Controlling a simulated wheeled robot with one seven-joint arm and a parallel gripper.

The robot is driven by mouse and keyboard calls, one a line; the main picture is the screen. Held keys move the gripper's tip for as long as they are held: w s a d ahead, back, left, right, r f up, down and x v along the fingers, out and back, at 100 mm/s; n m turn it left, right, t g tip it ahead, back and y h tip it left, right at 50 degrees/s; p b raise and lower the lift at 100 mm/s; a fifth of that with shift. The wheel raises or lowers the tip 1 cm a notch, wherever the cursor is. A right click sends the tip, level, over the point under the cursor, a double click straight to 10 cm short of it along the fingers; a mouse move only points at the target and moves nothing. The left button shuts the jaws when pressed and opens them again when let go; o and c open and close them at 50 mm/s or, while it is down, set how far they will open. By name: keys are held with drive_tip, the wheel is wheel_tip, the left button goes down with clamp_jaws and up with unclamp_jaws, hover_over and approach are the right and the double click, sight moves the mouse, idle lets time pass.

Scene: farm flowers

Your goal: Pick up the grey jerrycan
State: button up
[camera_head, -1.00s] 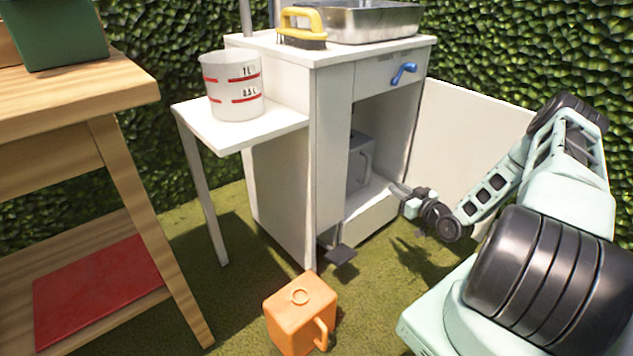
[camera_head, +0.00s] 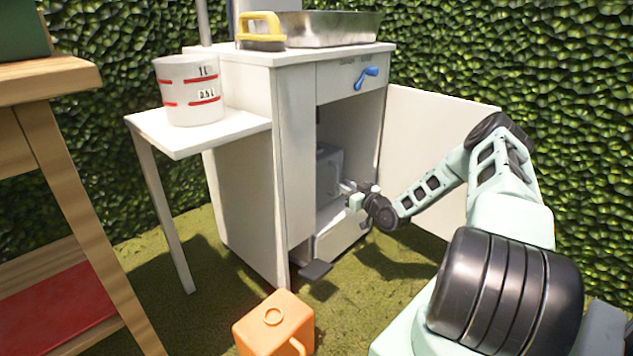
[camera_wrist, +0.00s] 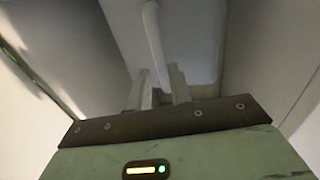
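The grey jerrycan (camera_head: 328,168) stands inside the open lower compartment of the white cabinet, partly hidden by the cabinet's side panel. My gripper (camera_head: 346,187) reaches into the compartment from the right, at the jerrycan's handle side. In the wrist view the jerrycan's body (camera_wrist: 190,40) fills the upper middle, and its pale bar handle (camera_wrist: 154,40) runs down towards my gripper (camera_wrist: 163,75). The two fingers are apart, with the handle's lower end between them, closer to the right finger. A gap shows on the left; whether the right finger touches is unclear.
The white cabinet (camera_head: 293,160) has its door (camera_head: 430,125) swung open to the right, beside my arm. An orange jerrycan (camera_head: 275,325) stands on the grass in front. A dark pedal (camera_head: 316,271) juts out at the cabinet's foot. A measuring jug (camera_head: 190,90) stands on the side shelf.

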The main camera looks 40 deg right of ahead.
sight(336, 192)
drive_tip(key=w+b, duration=0.2)
drive_tip(key=w+f+b, duration=0.1)
drive_tip(key=w, duration=0.1)
drive_tip(key=shift+w+d+b, duration=0.2)
drive_tip(key=shift+w+b, duration=0.05)
drive_tip(key=shift+b, duration=0.15)
drive_tip(key=shift+w+r, duration=0.15)
drive_tip(key=shift+w, duration=0.15)
drive_tip(key=shift+c, duration=0.3)
clamp_jaws()
idle(0.5)
drive_tip(key=shift+r, duration=0.25)
